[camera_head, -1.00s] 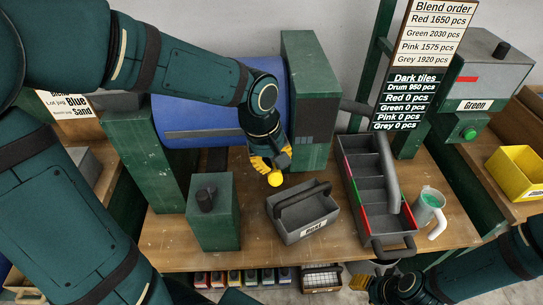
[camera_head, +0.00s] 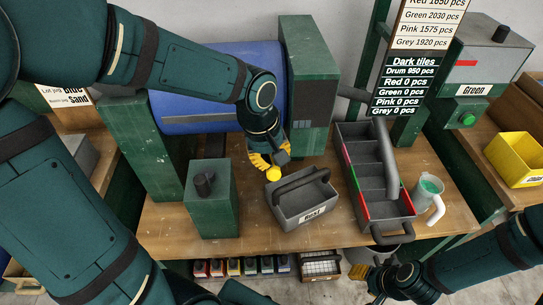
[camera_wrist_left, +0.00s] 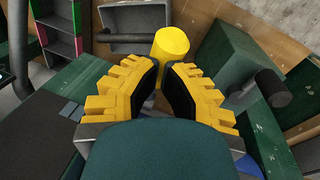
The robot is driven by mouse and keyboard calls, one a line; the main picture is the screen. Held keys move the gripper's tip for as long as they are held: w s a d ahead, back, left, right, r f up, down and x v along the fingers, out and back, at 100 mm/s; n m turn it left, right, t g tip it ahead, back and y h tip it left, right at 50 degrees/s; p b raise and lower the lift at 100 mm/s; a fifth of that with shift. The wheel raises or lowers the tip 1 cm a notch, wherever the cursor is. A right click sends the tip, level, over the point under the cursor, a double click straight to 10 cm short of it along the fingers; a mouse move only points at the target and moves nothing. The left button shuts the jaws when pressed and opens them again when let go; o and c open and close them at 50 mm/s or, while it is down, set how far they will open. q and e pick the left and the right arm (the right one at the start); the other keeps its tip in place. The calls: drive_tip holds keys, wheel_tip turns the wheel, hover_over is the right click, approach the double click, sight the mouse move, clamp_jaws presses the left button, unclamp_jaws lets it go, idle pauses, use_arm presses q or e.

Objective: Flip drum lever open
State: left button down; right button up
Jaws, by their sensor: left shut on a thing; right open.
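The blue drum (camera_head: 200,118) lies on its side between green supports at the back left of the bench. My left gripper (camera_head: 270,160) is in front of the drum, shut on the drum lever, whose yellow round knob (camera_head: 274,174) sticks out past the fingertips. In the left wrist view the knob (camera_wrist_left: 172,44) shows just beyond my two yellow fingers (camera_wrist_left: 162,80); the lever's shaft is mostly hidden between them. My right gripper (camera_head: 372,277) is open and empty, low at the bench's front edge.
A grey bin (camera_head: 303,215) with a handle stands just right of the knob. A green box with a black knob (camera_head: 211,215) stands to the left. A divided tray (camera_head: 352,160) and a jug (camera_head: 428,197) are farther right. The front left bench top is clear.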

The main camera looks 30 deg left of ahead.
use_arm(q)
drive_tip(key=r+p, duration=0.1)
drive_tip(key=a+r+p, duration=0.1)
drive_tip(key=r, duration=0.1)
drive_tip(key=r+p, duration=0.1)
drive_tip(key=p, duration=0.1)
drive_tip(key=shift+w+a+r, duration=0.2)
drive_tip(key=shift+a+r, duration=0.05)
drive_tip(key=shift+r, duration=0.1)
drive_tip(key=s+d+r+p, duration=0.1)
drive_tip(key=s+r, duration=0.4)
drive_tip(key=r, duration=0.2)
drive_tip(key=shift+r, duration=0.3)
use_arm(e)
drive_tip(key=r, duration=0.2)
drive_tip(key=s+r, duration=0.1)
drive_tip(key=r, duration=0.2)
drive_tip(key=shift+s+r, duration=0.2)
drive_tip(key=shift+r, duration=0.05)
